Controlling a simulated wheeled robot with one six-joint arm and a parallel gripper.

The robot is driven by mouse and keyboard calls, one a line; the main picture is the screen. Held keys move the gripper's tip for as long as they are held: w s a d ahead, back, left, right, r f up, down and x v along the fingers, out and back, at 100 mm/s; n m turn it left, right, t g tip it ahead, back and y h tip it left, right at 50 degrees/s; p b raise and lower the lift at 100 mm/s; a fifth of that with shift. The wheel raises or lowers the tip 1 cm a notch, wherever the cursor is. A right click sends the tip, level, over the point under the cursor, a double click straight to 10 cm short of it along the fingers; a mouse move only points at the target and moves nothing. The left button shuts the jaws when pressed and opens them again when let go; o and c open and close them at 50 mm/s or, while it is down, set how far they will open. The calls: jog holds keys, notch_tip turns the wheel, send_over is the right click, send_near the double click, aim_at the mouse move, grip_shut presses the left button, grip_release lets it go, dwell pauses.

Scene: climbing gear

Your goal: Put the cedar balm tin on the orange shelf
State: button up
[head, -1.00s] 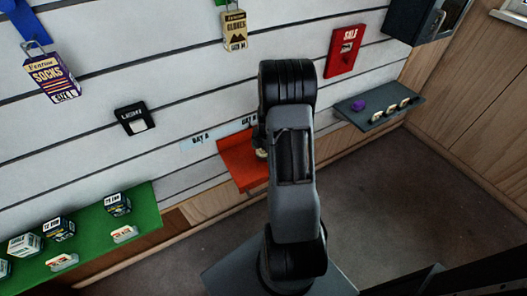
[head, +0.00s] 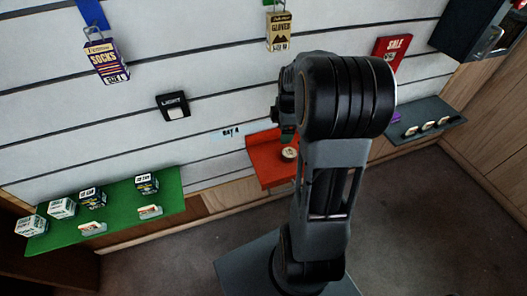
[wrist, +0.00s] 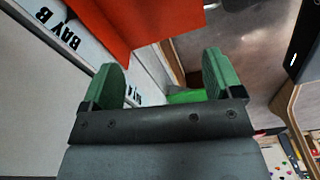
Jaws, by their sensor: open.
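The orange shelf (head: 262,165) juts from the slatted wall, partly hidden by my arm in the head view. A small round tin with a pale top (head: 290,153) sits on it near its right side; its label is too small to read. My gripper (wrist: 163,80) is open, with nothing between its green fingers in the wrist view. In the head view, a green finger of my gripper (head: 288,134) shows just above the tin, apart from it. The orange shelf (wrist: 150,15) fills the top of the wrist view; no tin shows there.
A green shelf (head: 120,205) with several small boxes is at the left. A grey shelf (head: 425,110) with small pale items is at the right. Socks (head: 106,62), gloves (head: 279,30) and a light pack (head: 173,106) are on the wall. The floor (head: 420,210) at lower right is clear.

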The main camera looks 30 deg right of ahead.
jog(key=s+a+r+m+t, duration=0.1)
jog(key=s+a+r+m, duration=0.2)
jog(key=s+a+m, duration=0.2)
jog(key=s+a+r+m+t, duration=0.1)
jog(key=s+a+r+m, duration=0.2)
jog(key=s+a+m, duration=0.3)
jog(key=shift+s+a+r+m+t+h, duration=0.2)
jog(key=shift+a+m+t+h, duration=0.1)
jog(key=shift+a+m, duration=1.7)
jog(key=shift+a+r+n, duration=0.1)
jog(key=shift+a+n, duration=0.15)
jog(key=shift+n, duration=0.05)
